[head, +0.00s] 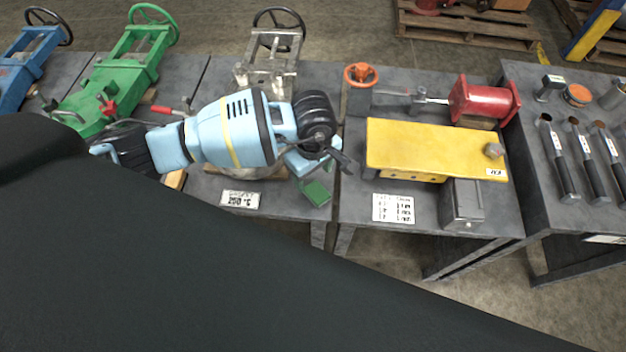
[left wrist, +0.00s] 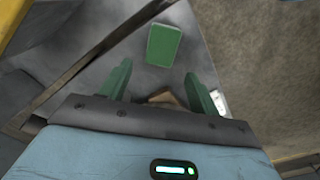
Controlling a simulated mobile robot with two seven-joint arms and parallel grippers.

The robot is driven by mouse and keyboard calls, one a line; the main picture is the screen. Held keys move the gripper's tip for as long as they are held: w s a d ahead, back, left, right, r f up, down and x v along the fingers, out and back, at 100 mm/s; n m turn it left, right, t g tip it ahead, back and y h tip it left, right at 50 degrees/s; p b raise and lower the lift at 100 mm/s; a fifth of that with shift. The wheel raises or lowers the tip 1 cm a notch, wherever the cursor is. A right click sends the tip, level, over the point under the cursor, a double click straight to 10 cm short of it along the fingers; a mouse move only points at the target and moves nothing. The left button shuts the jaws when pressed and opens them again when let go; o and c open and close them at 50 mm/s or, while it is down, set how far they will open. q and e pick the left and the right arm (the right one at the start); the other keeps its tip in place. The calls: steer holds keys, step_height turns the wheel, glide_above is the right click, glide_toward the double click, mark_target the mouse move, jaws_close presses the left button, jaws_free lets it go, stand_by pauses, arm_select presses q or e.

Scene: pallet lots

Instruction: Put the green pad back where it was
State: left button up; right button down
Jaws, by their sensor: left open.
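The green pad (head: 316,193) lies flat near the front edge of the grey table, close to a gap between two tables. It also shows in the left wrist view (left wrist: 164,45), whole and flat on the grey top, just beyond the fingertips. My left gripper (left wrist: 158,74) is open and empty, its two green fingers spread apart. In the head view, my left gripper (head: 311,168) is just above and behind the pad, partly hidden by its own wrist. My right gripper is not in view.
A white label (head: 240,199) lies left of the pad. To the right are a yellow plate (head: 425,145), a printed card (head: 393,208) and a grey block (head: 461,203). A metal fixture with a handwheel (head: 270,55) stands behind the arm. A large dark shape covers the lower left.

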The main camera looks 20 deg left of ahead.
mark_target(314, 188)
arm_select(q)
step_height(314, 188, up, 6)
steer(key=shift+r, duration=0.2)
stand_by(0.4)
